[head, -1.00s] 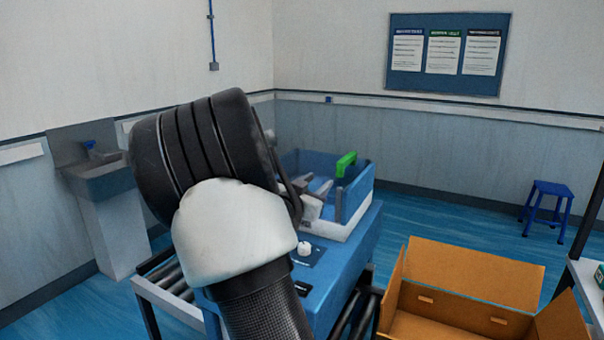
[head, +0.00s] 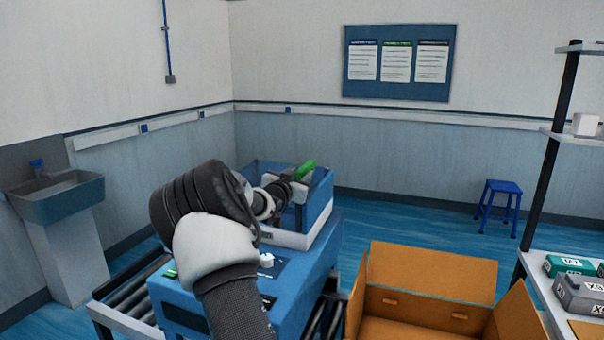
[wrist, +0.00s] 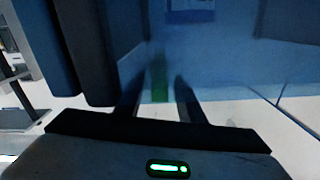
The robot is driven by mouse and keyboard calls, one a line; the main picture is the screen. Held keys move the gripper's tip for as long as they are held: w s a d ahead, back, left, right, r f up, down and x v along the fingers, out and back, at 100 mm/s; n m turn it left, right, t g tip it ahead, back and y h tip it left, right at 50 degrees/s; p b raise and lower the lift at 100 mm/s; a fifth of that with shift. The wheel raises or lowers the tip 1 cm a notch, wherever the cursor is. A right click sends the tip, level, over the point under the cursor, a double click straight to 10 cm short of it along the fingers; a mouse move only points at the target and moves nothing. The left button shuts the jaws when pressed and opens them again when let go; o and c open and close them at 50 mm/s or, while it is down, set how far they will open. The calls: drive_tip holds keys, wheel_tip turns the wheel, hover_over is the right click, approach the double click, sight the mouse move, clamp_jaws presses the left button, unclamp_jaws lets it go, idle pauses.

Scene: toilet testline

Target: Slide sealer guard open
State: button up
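The blue sealer (head: 290,265) stands in the middle of the head view. Its see-through blue guard (head: 318,200) sits on top, with a green handle (head: 305,170) at the upper edge. My gripper (head: 293,180) is at the guard, close beside the handle, partly hidden by my own arm. In the wrist view, the two dark fingers of my gripper (wrist: 158,88) are apart. The green handle (wrist: 160,78) shows between and slightly beyond them. Contact between fingers and handle cannot be made out.
A roller conveyor (head: 125,300) runs past the sealer. An open cardboard box (head: 430,270) is close on the right, beside a shelf (head: 548,285) with boxes. A sink (head: 60,198) is at left and a blue stool (head: 500,203) stands at the back right.

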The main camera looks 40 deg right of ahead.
drive_tip(key=shift+w+d, duration=0.25)
drive_tip(key=shift+d, duration=0.25)
clamp_jaws()
drive_tip(key=shift+w, duration=0.1)
